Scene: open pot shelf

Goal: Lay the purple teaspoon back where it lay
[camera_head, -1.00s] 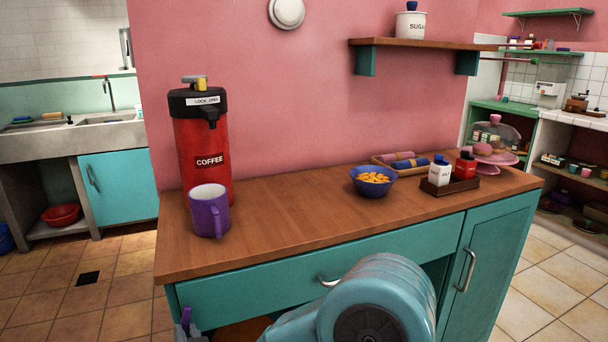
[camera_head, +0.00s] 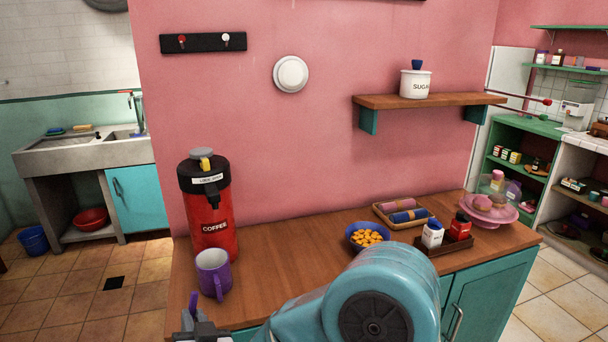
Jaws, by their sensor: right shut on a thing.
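The purple teaspoon (camera_head: 193,299) shows only as a small purple end standing up from the jaws of my right gripper (camera_head: 194,321) at the bottom left of the view. The gripper is shut on it, in front of the counter's left front edge. The rest of the spoon is hidden. A purple mug (camera_head: 214,276) stands upright on the wooden counter (camera_head: 290,258), just behind and right of the spoon in the picture. My left gripper is not in view.
A red coffee dispenser (camera_head: 211,218) stands behind the mug. A blue bowl of orange pieces (camera_head: 367,249), a tray with rolled cloths (camera_head: 404,214), a condiment caddy (camera_head: 444,248) and a pink cake stand (camera_head: 483,216) fill the right side. The counter's middle is clear.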

